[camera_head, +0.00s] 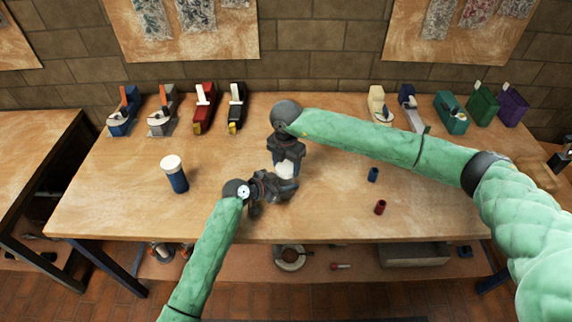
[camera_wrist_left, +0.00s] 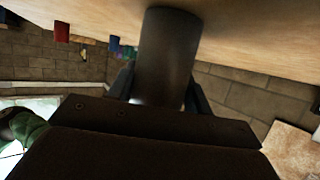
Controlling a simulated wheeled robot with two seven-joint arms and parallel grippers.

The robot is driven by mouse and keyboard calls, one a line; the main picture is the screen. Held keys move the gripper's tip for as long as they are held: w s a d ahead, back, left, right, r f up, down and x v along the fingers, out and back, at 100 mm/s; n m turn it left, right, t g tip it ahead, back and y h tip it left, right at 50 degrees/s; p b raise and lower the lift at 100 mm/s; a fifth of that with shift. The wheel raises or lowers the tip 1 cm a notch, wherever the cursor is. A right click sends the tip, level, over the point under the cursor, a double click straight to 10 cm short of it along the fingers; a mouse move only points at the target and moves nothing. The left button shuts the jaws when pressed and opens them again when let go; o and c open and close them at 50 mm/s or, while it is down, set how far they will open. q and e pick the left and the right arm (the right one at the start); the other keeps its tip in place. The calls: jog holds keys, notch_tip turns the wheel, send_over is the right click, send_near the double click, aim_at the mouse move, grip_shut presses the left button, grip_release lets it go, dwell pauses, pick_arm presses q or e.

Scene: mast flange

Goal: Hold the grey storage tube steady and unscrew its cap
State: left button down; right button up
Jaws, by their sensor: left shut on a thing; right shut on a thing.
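The grey storage tube (camera_wrist_left: 166,55) fills the middle of the left wrist view, between the fingers of my left gripper (camera_wrist_left: 160,90). In the head view my left gripper (camera_head: 283,187) closes around the tube from the left, and the tube is mostly hidden there. The tube's white cap (camera_head: 285,170) shows just above my left gripper. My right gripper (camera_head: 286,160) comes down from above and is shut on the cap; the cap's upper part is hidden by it.
A blue tube with a white cap (camera_head: 175,174) stands at the left of the table (camera_head: 110,200). A small blue cup (camera_head: 373,174) and a red cup (camera_head: 380,207) are to the right. Several tape dispensers, including a red one (camera_head: 205,108), line the back edge. The front left tabletop is clear.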

jog(key=n, duration=0.4)
jog(key=shift+n, duration=0.3)
jog(key=o, duration=1.1)
jog(key=shift+r, duration=0.1)
